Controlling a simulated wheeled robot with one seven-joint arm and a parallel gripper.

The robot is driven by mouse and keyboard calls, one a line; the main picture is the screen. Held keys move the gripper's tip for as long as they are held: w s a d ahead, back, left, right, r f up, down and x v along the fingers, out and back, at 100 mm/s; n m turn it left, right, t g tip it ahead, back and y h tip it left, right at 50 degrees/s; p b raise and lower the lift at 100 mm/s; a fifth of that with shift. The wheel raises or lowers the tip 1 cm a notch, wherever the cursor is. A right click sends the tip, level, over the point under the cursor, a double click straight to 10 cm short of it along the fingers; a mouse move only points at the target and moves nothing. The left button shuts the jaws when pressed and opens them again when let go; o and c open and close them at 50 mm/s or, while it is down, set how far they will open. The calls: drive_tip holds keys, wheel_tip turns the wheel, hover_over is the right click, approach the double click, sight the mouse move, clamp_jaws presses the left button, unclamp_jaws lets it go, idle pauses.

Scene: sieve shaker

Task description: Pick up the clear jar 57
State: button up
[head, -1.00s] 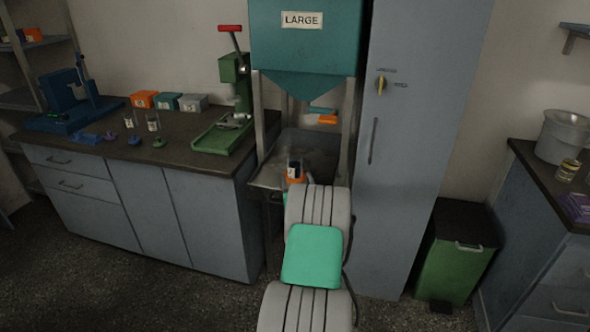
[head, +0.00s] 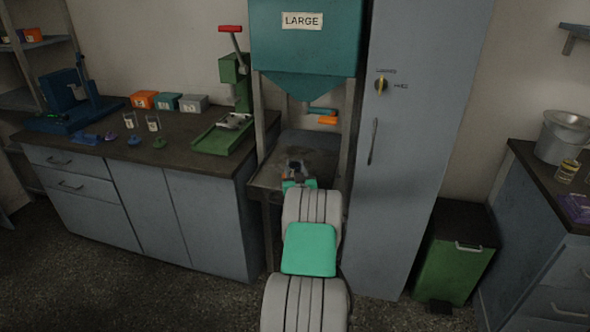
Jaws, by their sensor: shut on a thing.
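My gripper (head: 295,168) is at the tray (head: 318,155) under the teal hopper marked LARGE. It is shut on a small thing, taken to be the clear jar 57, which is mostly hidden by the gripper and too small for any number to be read. My arm reaches away from the camera to it. Two small clear jars with pale labels, a left one (head: 129,121) and a right one (head: 153,123), stand upright on the left counter, well apart from my gripper; their labels cannot be read.
The teal hopper (head: 305,55) hangs above the tray, with an orange-ended lever (head: 327,119) below its outlet. Metal posts flank the tray. A grey cabinet (head: 415,150) stands close at right, and a green press (head: 222,138) at left on the dark counter.

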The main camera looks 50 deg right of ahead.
clamp_jaws()
